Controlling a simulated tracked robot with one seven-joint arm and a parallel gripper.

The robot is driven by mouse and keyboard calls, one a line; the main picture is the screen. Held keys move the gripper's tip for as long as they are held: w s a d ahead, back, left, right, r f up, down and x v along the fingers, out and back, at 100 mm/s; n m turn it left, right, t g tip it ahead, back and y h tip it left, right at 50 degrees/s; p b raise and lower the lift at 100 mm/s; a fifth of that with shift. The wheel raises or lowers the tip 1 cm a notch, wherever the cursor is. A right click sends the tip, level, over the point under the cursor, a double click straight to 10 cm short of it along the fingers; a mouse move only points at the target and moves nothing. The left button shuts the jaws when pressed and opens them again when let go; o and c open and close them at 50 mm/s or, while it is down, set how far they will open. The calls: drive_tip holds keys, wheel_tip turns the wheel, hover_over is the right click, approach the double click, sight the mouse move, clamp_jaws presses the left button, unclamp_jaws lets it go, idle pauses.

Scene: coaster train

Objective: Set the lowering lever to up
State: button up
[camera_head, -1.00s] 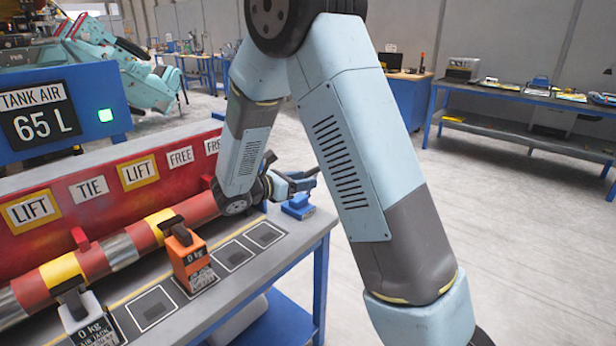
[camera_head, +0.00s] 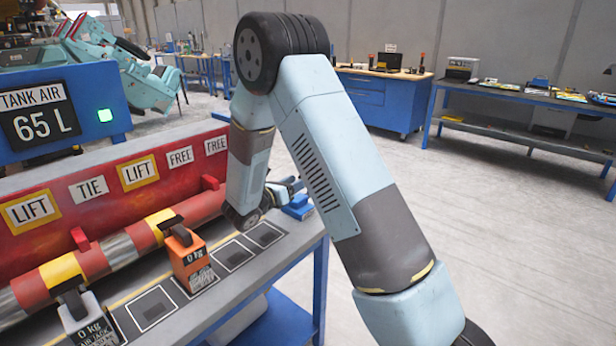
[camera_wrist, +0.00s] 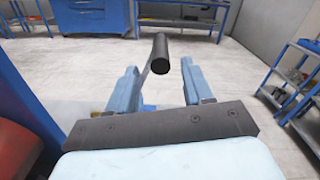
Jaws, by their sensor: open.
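In the wrist view a lever with a black round grip (camera_wrist: 160,55) on a thin rod stands in the gap between the two blue fingers of my gripper (camera_wrist: 161,80). The fingers are apart and neither visibly touches the grip; I cannot tell how deep it sits between them. In the head view a small blue lever base (camera_head: 298,207) stands at the bench's far right corner. My gripper (camera_head: 286,188) is beside and above it, mostly hidden by my arm. The lever's handle is not clear there, so its setting cannot be told.
A red panel with LIFT, TIE and FREE signs (camera_head: 137,172) is behind. Open floor (camera_head: 480,220) lies right of the bench.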

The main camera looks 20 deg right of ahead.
drive_tip(key=shift+x, duration=3.1)
drive_tip(key=shift+c, duration=0.2)
drive_tip(key=shift+a, duration=0.1)
clamp_jaws()
